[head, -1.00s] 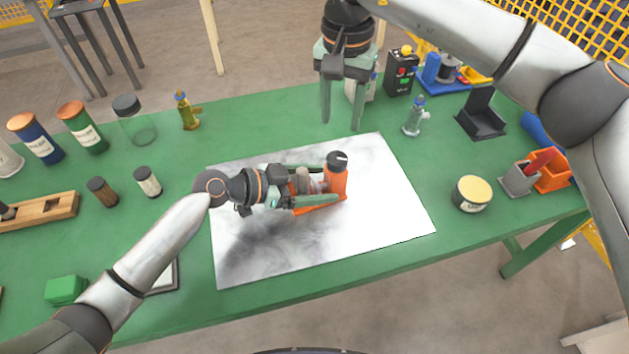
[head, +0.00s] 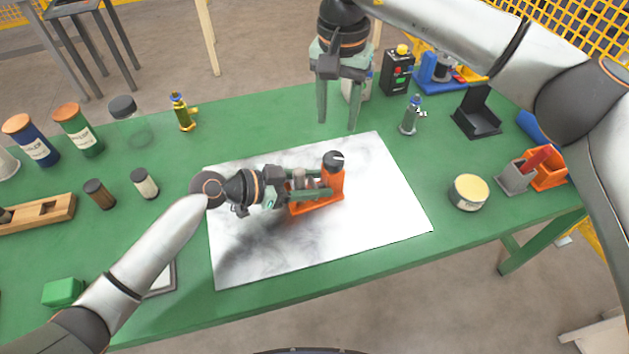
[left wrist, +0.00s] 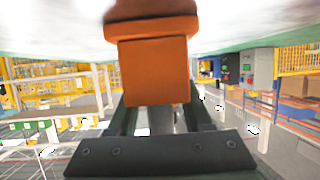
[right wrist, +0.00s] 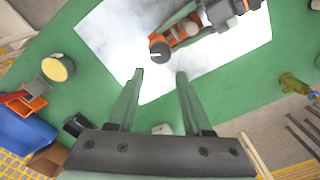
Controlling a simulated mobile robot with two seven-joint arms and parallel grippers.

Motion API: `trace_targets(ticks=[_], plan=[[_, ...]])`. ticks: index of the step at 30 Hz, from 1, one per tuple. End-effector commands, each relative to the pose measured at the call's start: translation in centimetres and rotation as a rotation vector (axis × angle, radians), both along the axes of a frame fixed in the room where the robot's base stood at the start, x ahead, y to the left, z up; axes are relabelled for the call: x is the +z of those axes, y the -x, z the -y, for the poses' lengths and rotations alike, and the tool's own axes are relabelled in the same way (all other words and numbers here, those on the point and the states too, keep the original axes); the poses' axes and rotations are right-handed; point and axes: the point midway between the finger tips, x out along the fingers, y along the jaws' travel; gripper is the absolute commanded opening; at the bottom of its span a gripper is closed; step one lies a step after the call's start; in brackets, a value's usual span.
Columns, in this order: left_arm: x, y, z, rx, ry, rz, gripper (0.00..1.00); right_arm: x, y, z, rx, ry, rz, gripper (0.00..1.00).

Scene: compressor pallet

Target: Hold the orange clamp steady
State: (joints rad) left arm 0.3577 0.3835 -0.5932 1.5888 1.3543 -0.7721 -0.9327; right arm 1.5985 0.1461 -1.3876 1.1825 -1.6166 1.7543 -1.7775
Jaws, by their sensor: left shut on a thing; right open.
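The orange clamp (head: 333,186) with a dark round knob stands on the white sheet (head: 385,200) on the green table. My left gripper (head: 318,190) reaches in from the left and is shut on the clamp; its fingers lie along the clamp's sides. The clamp's orange block (left wrist: 155,72) fills the upper middle of the left wrist view, between the fingers. My right gripper (head: 338,122) is open and empty, pointing down above the table behind the sheet. In the right wrist view its fingers (right wrist: 160,75) are apart, with the clamp (right wrist: 178,36) beyond them.
A yellow-lidded tin (head: 469,192) stands right of the sheet. Several jars and a wooden block (head: 45,212) are at the left. The sheet's right half is clear.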

Motion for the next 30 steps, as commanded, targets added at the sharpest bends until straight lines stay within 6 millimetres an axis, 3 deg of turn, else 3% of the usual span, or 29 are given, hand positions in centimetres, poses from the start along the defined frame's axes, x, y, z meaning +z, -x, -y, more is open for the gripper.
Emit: trace_targets(ticks=[5, 13, 20, 26, 30], plan=[[0.0, 0.0, 0.0, 0.0, -0.001, 0.0, 0.0, 0.0, 0.0, 0.0, 0.0, 0.0, 0.0, 0.5], [0.0, 0.0, 0.0, 0.0, -0.001, -0.001, 0.0, 0.9, -0.1, -0.1, 0.156, -0.001, 0.0, 0.8], [-0.1, 0.0, 0.0, 0.0, -0.001, -0.001, 0.0, 1.8, -0.1, 0.0, 0.346, 0.0, -0.001, 0.81], [-0.1, 0.0, 0.0, 0.0, -0.001, 0.0, 0.0, -0.1, -0.1, 0.0, 0.371, 0.0, -0.003, 0.81], [-0.1, 0.0, 0.0, 0.0, -0.001, 0.0, 0.0, -3.0, 0.0, 0.0, 0.371, -0.001, -0.005, 0.81]])
